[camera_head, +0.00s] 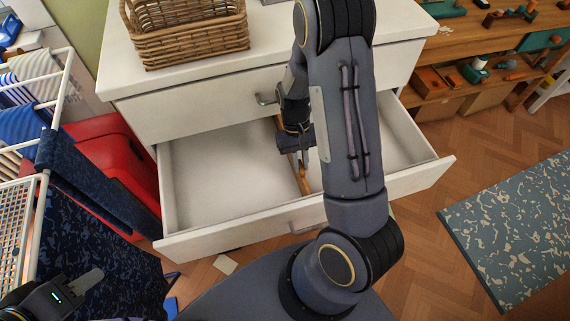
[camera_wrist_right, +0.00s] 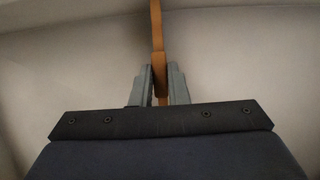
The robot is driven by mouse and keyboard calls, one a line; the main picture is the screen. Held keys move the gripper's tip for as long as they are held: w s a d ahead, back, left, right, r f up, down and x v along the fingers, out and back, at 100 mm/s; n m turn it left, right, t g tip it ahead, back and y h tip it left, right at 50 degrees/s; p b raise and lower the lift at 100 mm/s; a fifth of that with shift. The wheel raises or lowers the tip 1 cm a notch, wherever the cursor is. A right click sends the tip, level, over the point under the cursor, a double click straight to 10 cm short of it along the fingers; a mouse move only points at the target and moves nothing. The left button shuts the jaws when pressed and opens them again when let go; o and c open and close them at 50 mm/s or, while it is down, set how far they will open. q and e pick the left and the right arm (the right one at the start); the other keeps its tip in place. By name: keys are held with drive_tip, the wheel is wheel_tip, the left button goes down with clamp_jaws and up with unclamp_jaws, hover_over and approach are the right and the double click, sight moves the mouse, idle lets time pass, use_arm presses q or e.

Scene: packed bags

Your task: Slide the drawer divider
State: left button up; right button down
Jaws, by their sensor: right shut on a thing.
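The drawer (camera_head: 215,195) is pulled open from a white dresser, and its floor looks bare. The brown wooden drawer divider (camera_head: 302,178) stands inside it, running from back to front near the middle. My right arm hides part of the divider and the drawer's right half. My right gripper (camera_head: 304,152) reaches down into the drawer at the divider. In the right wrist view the divider (camera_wrist_right: 158,45) passes between the two fingers of my right gripper (camera_wrist_right: 159,85), which are shut on it. My left gripper (camera_head: 92,280) is at the lower left, away from the drawer; its jaw opening is unclear.
A wicker basket (camera_head: 190,32) stands on the dresser top. A red object (camera_head: 118,160) and a white drying rack (camera_head: 62,95) with cloths stand left. A patterned mat (camera_head: 515,230) lies on the right floor. The drawer front (camera_head: 230,228) borders the working space.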

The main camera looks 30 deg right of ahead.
drive_tip(key=shift+d, duration=0.25)
drive_tip(key=c, duration=1.4)
unclamp_jaws()
drive_tip(key=v, duration=0.7)
drive_tip(key=shift+r+p, duration=0.35)
drive_tip(key=shift+p, duration=0.05)
drive_tip(key=shift+w+r, duration=0.1)
drive_tip(key=shift+w, duration=0.05)
drive_tip(key=s+a+r+t+y+p, duration=0.1)
drive_tip(key=s+a+r+t+p, duration=0.1)
drive_tip(key=r, duration=0.5)
drive_tip(key=s+a+r+n+t+p, duration=0.1)
drive_tip(key=s+a+r+t+p, duration=0.1)
drive_tip(key=s+a+r+t, duration=0.2)
drive_tip(key=s+a+r+t+y+p, duration=0.1)
drive_tip(key=s+a+r+t+p, duration=0.1)
drive_tip(key=s+r, duration=0.6)
wheel_tip(320, 180, up, 4)
drive_tip(key=a+t, duration=0.1)
drive_tip(key=a, duration=0.1)
drive_tip(key=shift+s+a+n+t+y, duration=0.15)
drive_tip(key=shift+a+n+t+y, duration=0.15)
drive_tip(key=shift+t, duration=0.1)
